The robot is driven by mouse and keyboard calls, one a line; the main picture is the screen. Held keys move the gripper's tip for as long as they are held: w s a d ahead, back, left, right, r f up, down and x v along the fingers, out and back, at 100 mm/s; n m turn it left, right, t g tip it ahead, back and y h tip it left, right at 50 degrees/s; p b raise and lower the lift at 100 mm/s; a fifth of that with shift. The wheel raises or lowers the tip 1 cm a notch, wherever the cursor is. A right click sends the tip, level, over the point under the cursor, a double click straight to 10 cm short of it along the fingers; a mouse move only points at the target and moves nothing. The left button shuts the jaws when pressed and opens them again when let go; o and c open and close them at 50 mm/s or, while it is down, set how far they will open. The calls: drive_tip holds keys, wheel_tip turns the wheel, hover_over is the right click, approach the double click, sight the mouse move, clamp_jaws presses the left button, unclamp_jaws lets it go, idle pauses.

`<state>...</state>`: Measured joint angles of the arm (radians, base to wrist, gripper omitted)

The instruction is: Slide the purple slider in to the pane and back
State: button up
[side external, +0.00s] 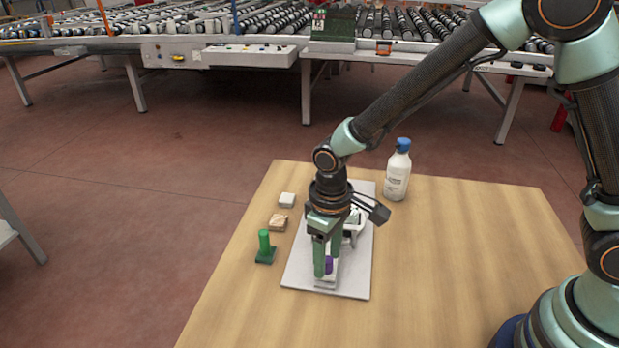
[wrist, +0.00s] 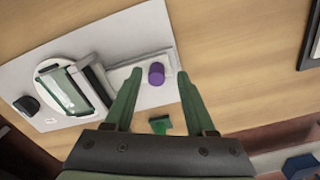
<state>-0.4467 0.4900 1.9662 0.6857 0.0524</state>
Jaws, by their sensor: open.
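The purple slider (side external: 328,265) sits at the near end of a white track on the light grey board (side external: 354,287). In the wrist view the purple slider (wrist: 156,73) shows as a short upright cylinder between my fingers. My gripper (side external: 326,270) is over it, pointing down, with its fingers apart on either side. In the wrist view my gripper (wrist: 155,77) is open, and I cannot tell whether either finger touches the slider. The glass pane (wrist: 84,91), with a green edge, stands in a round white holder at the far end of the track. My arm partly hides the holder in the side view.
A white bottle with a blue cap (side external: 398,172) stands behind right. The table's right side is clear.

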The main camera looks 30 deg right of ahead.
wheel_tip(320, 180, up, 12)
drive_tip(key=shift+f, duration=0.15)
idle(0.4)
drive_tip(key=s+d+r+m+t, duration=0.2)
drive_tip(key=s+d+r, duration=0.1)
drive_tip(key=d, duration=0.5)
drive_tip(key=s+d+r+m+t, duration=0.2)
drive_tip(key=s+d+r+t, duration=0.1)
drive_tip(key=d, duration=0.6)
wheel_tip(320, 180, up, 2)
drive_tip(key=shift+s+r+m+t, duration=0.25)
drive_tip(key=shift+s+m+t, duration=0.05)
drive_tip(key=shift+s, duration=0.15)
